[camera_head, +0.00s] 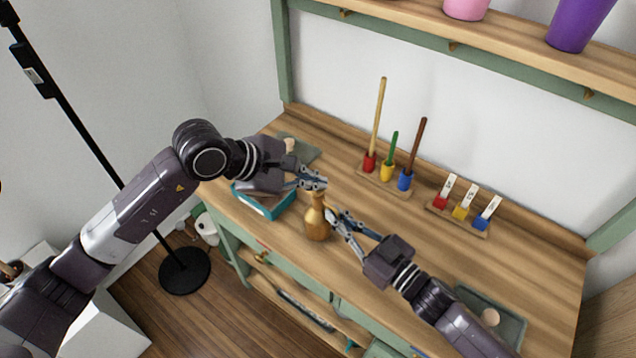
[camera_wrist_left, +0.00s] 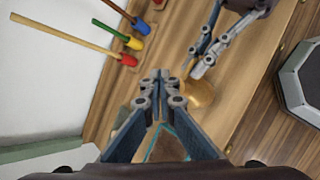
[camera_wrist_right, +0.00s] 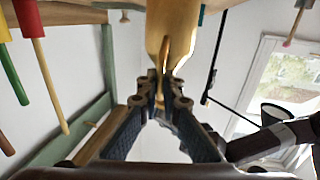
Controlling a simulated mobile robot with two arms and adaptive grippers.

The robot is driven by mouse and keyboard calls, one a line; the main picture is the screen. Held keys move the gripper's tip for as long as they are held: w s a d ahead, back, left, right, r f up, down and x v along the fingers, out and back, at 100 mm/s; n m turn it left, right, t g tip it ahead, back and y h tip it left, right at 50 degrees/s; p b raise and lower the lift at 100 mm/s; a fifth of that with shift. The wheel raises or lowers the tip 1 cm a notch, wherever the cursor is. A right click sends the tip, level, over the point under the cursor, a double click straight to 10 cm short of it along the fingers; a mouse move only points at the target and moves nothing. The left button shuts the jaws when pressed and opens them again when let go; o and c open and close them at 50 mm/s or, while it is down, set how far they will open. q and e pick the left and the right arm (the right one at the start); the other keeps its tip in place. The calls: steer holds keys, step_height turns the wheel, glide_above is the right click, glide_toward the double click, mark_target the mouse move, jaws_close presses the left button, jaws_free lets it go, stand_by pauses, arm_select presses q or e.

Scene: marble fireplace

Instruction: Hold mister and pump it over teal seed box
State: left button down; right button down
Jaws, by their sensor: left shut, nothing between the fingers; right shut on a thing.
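The brass mister (camera_head: 317,224) is upright near the front edge of the workbench, just right of the teal seed box (camera_head: 251,207). My right gripper (camera_head: 334,217) is shut on the mister from the right; the right wrist view shows the mister (camera_wrist_right: 172,28) at its fingertips (camera_wrist_right: 160,88). I cannot tell whether the mister's base touches the bench. My left gripper (camera_head: 318,183) is shut and empty at the mister's top. In the left wrist view its closed fingertips (camera_wrist_left: 160,85) are beside the mister (camera_wrist_left: 200,96). My left arm hides part of the box.
A rack holds wooden-handled tools (camera_head: 375,130) in coloured cups at the back. A label rack (camera_head: 457,210) stands to its right. A grey tray (camera_head: 500,315) with a round object is at front right. The bench between them is clear. A shelf with pots (camera_head: 580,25) is above.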

arm_select(q)
steer(key=shift+f, duration=0.1)
stand_by(0.4)
steer(key=shift+r, duration=1.3)
steer(key=shift+r, duration=0.1)
step_height(320, 180, up, 5)
steer(key=shift+f, duration=0.1)
stand_by(0.8)
arm_select(e)
steer(key=c, duration=2)
jaws_free()
steer(key=shift+c, duration=0.2)
